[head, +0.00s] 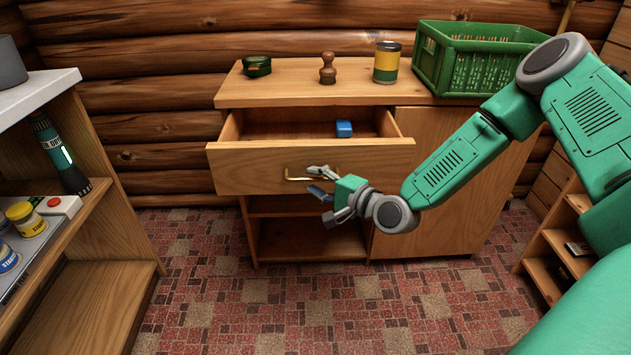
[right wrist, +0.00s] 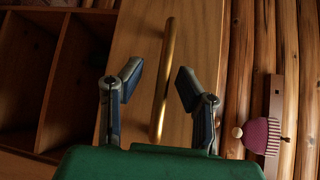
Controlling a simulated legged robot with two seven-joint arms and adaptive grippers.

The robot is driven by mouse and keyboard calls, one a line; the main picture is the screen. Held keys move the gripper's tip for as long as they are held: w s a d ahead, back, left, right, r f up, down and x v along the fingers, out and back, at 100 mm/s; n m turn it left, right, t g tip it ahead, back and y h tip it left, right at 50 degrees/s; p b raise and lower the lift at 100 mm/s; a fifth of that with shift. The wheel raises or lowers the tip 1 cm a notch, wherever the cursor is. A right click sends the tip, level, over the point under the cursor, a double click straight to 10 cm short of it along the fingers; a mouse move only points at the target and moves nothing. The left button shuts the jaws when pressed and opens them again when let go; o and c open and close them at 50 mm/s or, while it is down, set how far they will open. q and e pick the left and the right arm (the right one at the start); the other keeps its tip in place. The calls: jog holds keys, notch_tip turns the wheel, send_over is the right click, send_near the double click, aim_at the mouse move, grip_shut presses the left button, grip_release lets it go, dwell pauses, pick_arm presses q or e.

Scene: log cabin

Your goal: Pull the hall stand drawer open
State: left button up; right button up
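The hall stand (head: 440,150) is a wooden cabinet against the log wall. Its drawer (head: 250,168) stands pulled out, with a small blue object (head: 344,128) inside. A brass bar handle (head: 298,178) is on the drawer front, and it also shows in the right wrist view (right wrist: 162,80). My right gripper (head: 317,181) is open just in front of the handle's right end. In the right wrist view its two fingers (right wrist: 160,84) are apart, one on each side of the handle, and neither visibly touches it. My left gripper is not in view.
On the stand's top are a green tin (head: 257,66), a brown turned wooden piece (head: 327,68), a yellow-green can (head: 387,63) and a green crate (head: 470,60). A shelf unit (head: 100,270) stands at left, a low shelf (head: 560,245) at right. The tiled floor between is clear.

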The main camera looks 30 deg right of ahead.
jog(key=shift+s+r, duration=0.1)
jog(key=shift+s, duration=0.35)
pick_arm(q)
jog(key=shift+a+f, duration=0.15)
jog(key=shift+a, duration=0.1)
pick_arm(e)
jog(key=v, duration=1)
jog(key=shift+s, duration=0.35)
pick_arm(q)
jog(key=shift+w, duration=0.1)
pick_arm(e)
jog(key=shift+d, duration=0.2)
